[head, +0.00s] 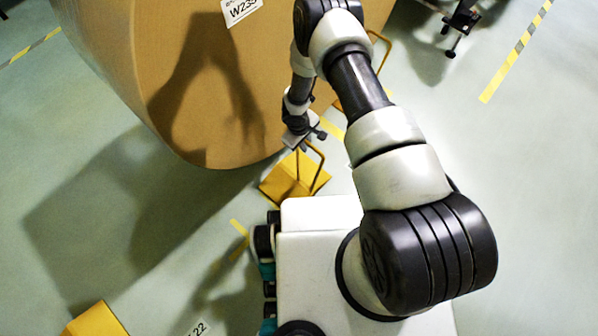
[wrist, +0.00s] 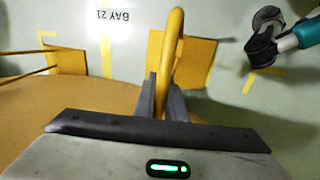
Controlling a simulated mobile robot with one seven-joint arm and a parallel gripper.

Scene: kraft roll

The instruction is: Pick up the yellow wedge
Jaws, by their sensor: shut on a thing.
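The yellow wedge (head: 284,181) is a bright block with a looped bar handle, beside the lower edge of the big roll in the head view. My gripper (head: 301,142) is at the top of that handle. In the wrist view my gripper (wrist: 160,100) is shut on the yellow handle (wrist: 174,50), which stands up between the two grey fingers. The wedge's body (wrist: 200,62) shows behind the handle, partly hidden by it. I cannot tell whether the wedge rests on the floor or is just clear of it.
The large brown kraft roll (head: 200,90) stands close to my gripper. Another yellow wedge (head: 96,322) lies at the lower left. A further yellow one (wrist: 55,65) shows at the left in the wrist view.

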